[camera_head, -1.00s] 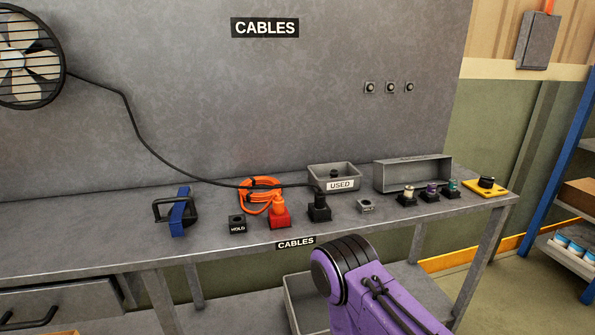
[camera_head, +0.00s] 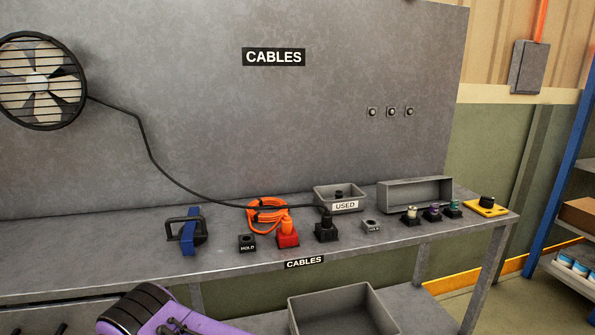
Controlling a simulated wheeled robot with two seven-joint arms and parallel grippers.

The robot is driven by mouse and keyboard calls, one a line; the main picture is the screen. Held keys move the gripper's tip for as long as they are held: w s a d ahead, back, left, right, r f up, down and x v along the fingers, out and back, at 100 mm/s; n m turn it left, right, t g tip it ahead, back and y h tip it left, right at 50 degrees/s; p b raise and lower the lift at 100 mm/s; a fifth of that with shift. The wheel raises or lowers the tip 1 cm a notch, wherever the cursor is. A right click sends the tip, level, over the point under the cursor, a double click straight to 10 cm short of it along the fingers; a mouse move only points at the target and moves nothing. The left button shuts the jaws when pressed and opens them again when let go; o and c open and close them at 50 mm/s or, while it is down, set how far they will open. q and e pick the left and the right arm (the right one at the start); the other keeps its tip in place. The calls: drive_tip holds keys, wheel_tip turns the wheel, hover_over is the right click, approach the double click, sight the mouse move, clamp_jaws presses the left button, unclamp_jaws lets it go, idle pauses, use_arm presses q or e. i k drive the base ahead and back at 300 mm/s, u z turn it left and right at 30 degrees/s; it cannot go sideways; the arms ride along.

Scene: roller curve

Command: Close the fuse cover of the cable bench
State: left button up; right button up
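The cable bench (camera_head: 120,255) runs across the view. On its right side, a long grey box-like shell (camera_head: 415,183) stands with its hollow side facing me; it looks like the fuse cover, standing open. In front of it are three small round pieces in black sockets: a pale one (camera_head: 412,212), a purple one (camera_head: 433,208) and a teal one (camera_head: 453,205). They are uncovered. A purple and black link of my arm shows at the lower left, below the bench edge. Neither gripper is in view.
A yellow plate with a black knob (camera_head: 487,206) sits at the bench's right end. A grey bin (camera_head: 345,312) is below.

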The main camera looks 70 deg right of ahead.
sight(410, 190)
drive_tip(key=u, duration=0.8)
drive_tip(key=k, duration=1.8)
drive_tip(key=z, duration=1.85)
